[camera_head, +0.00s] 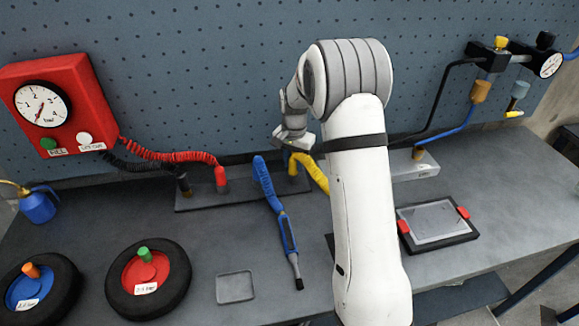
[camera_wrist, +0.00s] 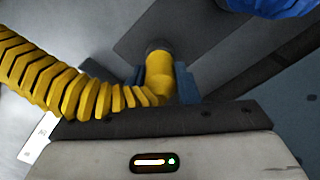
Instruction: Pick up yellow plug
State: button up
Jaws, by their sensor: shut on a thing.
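The yellow plug (camera_head: 293,166) is upright at the right end of a dark socket strip (camera_head: 243,190), below my gripper (camera_head: 292,150). Its yellow ribbed hose (camera_head: 313,174) runs off to the right and behind my arm. In the wrist view the yellow plug (camera_wrist: 158,76) sits between my two blue-grey fingers (camera_wrist: 162,84), which are shut on it. The ribbed hose (camera_wrist: 75,92) leaves toward the left there. A round grey end shows at the plug's tip. I cannot tell whether that tip is seated in the strip.
A red plug (camera_head: 221,178) and a black plug (camera_head: 184,185) stand on the same strip. A blue coiled hose with a blue tool (camera_head: 286,232) lies close by on the left. The pegboard wall (camera_head: 200,60) rises behind. A tablet (camera_head: 437,222) lies to the right.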

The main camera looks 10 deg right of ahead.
jog(key=c, duration=0.4)
jog(key=shift+r, duration=0.1)
jog(key=shift+c, duration=0.2)
notch_tip(320, 180, up, 10)
jog(key=shift+r+b, duration=0.1)
jog(key=shift+b, duration=0.45)
notch_tip(320, 180, up, 4)
jog(key=p, duration=0.3)
jog(key=shift+r, duration=0.2)
